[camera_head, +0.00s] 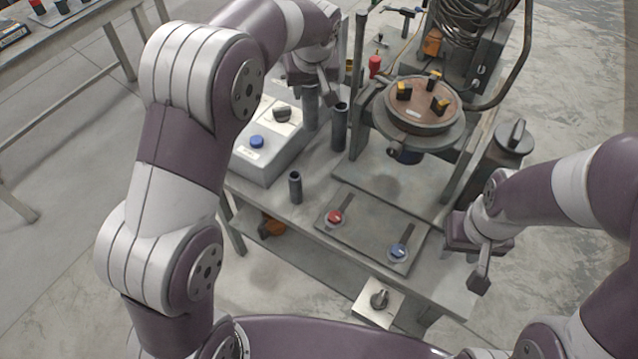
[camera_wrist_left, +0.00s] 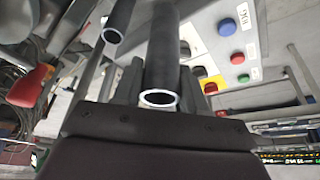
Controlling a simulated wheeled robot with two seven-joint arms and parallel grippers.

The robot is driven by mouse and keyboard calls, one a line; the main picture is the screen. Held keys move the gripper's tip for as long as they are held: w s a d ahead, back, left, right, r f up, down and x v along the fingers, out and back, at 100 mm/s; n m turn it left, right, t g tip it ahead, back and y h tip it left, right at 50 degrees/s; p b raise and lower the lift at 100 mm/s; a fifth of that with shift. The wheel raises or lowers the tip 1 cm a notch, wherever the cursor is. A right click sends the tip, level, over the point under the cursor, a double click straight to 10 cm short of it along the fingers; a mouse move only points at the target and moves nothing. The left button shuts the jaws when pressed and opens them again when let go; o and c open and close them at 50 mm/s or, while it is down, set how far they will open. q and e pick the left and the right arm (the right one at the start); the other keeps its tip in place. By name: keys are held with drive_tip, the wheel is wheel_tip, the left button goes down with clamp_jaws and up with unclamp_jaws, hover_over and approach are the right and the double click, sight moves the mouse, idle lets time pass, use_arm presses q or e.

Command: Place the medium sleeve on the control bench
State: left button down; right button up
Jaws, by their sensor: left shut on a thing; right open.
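My left gripper (camera_head: 322,88) is shut on a dark grey sleeve (camera_head: 311,108), beside the control box over the metal bench (camera_head: 262,196). In the left wrist view the held sleeve (camera_wrist_left: 163,50) lies between the fingers (camera_wrist_left: 160,88), its pale ring end facing the camera. I cannot tell whether its lower end touches the bench. Another dark sleeve (camera_head: 339,130) stands upright just to its right; a tube (camera_wrist_left: 117,22) also shows in the left wrist view. A shorter sleeve (camera_head: 295,188) stands nearer the front. My right gripper (camera_head: 477,262) is open and empty by the bench's right edge.
The control box (camera_head: 258,160) has a blue button and a dark knob. A lidded grey canister (camera_head: 506,150) is at the right.

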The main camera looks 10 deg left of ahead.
use_arm(q)
drive_tip(key=shift+n, duration=0.3)
drive_tip(key=f+b, duration=0.1)
drive_tip(key=d+f+b, duration=0.1)
drive_tip(key=f+b, duration=0.2)
drive_tip(key=b, duration=0.1)
drive_tip(key=shift+s+d+f, duration=0.15)
drive_tip(key=shift+d+f, duration=0.25)
wheel_tip(320, 180, down, 11)
use_arm(e)
wheel_tip(320, 180, down, 7)
drive_tip(key=shift+r, duration=0.15)
use_arm(q)
drive_tip(key=shift+b, duration=0.35)
drive_tip(key=c, duration=0.6)
unclamp_jaws()
